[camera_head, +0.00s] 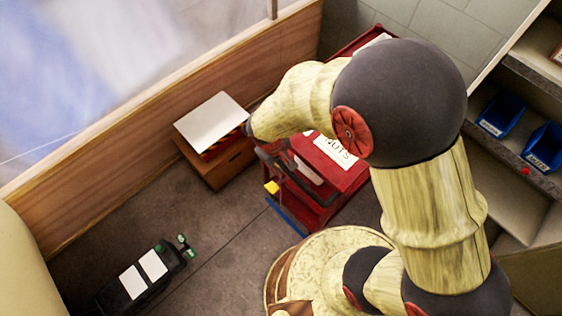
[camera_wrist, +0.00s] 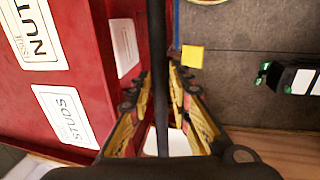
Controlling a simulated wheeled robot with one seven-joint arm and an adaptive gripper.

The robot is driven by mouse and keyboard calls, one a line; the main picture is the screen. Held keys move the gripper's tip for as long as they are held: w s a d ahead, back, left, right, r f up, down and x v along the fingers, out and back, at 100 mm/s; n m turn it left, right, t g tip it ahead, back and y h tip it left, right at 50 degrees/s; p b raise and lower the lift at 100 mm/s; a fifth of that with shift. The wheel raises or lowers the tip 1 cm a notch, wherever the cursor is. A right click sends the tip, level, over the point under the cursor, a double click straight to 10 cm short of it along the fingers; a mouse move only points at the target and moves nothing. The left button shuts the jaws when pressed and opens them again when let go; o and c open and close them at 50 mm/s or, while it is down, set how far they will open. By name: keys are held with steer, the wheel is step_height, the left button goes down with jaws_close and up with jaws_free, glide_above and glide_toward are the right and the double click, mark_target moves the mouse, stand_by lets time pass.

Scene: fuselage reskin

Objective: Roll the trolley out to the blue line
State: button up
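The red trolley (camera_head: 347,172) stands below my arm, with white labels reading NUTS and, in the wrist view (camera_wrist: 85,60), STUDS. My arm covers part of it. A dark bar (camera_wrist: 158,60), seemingly the trolley's handle, runs between the fingers of my gripper (camera_wrist: 160,78). The fingers lie close on both sides of it; whether they press on it I cannot tell. In the head view my gripper (camera_head: 262,148) is at the trolley's left side.
A brown box (camera_head: 217,167) with a white plate (camera_head: 211,122) on top stands left of the trolley against a wooden wall (camera_head: 130,130). A black unit (camera_head: 127,296) with white panels lies at lower left. Shelves with blue bins (camera_head: 501,115) stand right. Floor between trolley and black unit is clear.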

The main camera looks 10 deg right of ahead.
steer(key=o, duration=0.3)
steer(key=shift+r, duration=0.1)
step_height(320, 180, up, 12)
steer(key=s+a, duration=0.1)
steer(key=a, duration=0.1)
steer(key=shift+s+f, duration=0.2)
stand_by(0.6)
